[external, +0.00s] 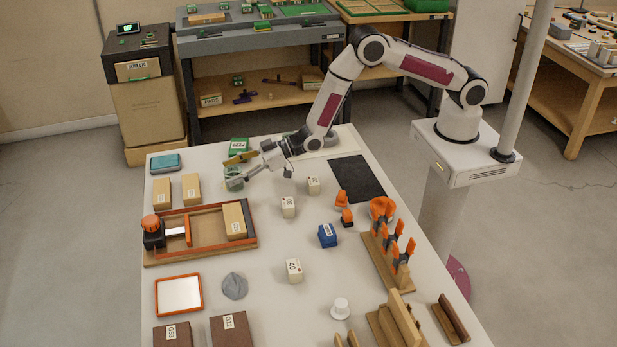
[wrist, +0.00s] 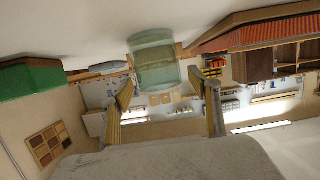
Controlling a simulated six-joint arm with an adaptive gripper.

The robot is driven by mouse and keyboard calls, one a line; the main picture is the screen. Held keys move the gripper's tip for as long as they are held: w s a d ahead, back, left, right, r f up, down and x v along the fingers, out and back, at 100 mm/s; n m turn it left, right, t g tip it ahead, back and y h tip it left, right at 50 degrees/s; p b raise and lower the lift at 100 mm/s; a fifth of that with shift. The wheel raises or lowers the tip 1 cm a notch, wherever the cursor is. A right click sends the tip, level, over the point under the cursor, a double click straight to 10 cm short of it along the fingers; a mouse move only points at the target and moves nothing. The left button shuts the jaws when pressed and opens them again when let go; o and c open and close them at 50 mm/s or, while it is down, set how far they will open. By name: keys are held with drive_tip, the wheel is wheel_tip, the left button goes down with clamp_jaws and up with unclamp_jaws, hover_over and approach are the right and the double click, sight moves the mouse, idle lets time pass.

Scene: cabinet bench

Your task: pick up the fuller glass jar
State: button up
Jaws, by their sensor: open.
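One pale green glass jar (external: 233,181) stands near the far left part of the bench, just past my fingertips in the external view. In the wrist view the jar (wrist: 155,58) is see-through and sits ahead of the gap between my two fingers. How full it is cannot be told. I cannot make out a second glass jar. My gripper (external: 240,168) is open, low over the bench and tilted nearly flat. In the wrist view my gripper (wrist: 163,84) has its fingers spread wide with nothing between them.
A green box (external: 238,146) stands close behind my gripper. Two cardboard-coloured boxes (external: 191,187) and a wooden tray (external: 160,257) lie left and nearer. White blocks (external: 288,207) and a blue block (external: 327,235) stand to the right. Bare bench lies between the tray and the white blocks.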

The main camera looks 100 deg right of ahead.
idle(0.3)
drive_tip(key=c, duration=1.3)
drive_tip(key=shift+c, duration=0.2)
drive_tip(key=shift+r, duration=0.4)
wheel_tip(320, 180, up, 9)
idle(0.4)
drive_tip(key=shift+r, duration=0.15)
idle(0.6)
